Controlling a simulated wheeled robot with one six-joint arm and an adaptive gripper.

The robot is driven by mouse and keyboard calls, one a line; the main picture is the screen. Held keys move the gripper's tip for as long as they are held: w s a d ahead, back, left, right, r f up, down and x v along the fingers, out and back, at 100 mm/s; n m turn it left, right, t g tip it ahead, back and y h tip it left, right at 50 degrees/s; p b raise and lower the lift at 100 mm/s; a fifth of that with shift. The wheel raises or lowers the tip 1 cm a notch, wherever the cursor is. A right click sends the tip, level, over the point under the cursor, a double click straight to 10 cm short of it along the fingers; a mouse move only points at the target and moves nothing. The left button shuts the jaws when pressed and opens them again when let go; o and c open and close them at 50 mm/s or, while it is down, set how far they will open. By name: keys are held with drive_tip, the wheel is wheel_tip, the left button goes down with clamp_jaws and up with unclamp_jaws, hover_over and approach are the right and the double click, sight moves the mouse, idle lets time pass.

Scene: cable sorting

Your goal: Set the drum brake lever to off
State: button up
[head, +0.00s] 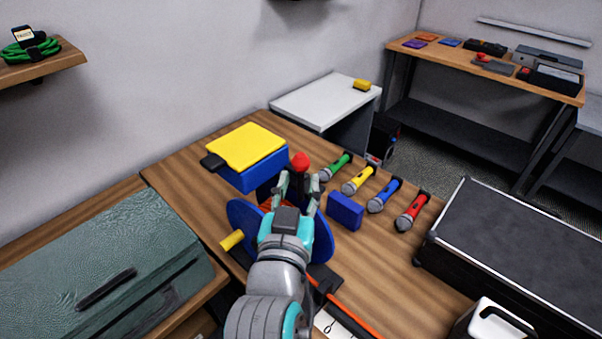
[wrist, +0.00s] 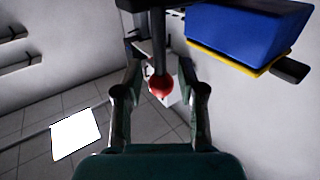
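The brake lever shows as a red ball knob (head: 301,161) on a dark stem at the back of the cable drum. The knob also shows in the wrist view (wrist: 160,86), between the two fingers, with its dark rod running up the picture. My gripper (head: 298,182) is open at the knob, one finger on each side. The wrist view shows gaps between the knob and both fingers (wrist: 160,62). The blue drum (head: 321,243) has a yellow crank handle (head: 232,240) at its left. My arm hides the drum's middle and most of the lever's base.
A blue box with a yellow lid (head: 246,146) stands close behind left of the lever. A small blue block (head: 345,211) and several coloured microphones (head: 384,195) lie to the right. A black case (head: 530,255) stands right, a green case (head: 100,270) left.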

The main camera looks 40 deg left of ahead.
sight(300, 178)
drive_tip(key=shift+x, duration=1.5)
clamp_jaws()
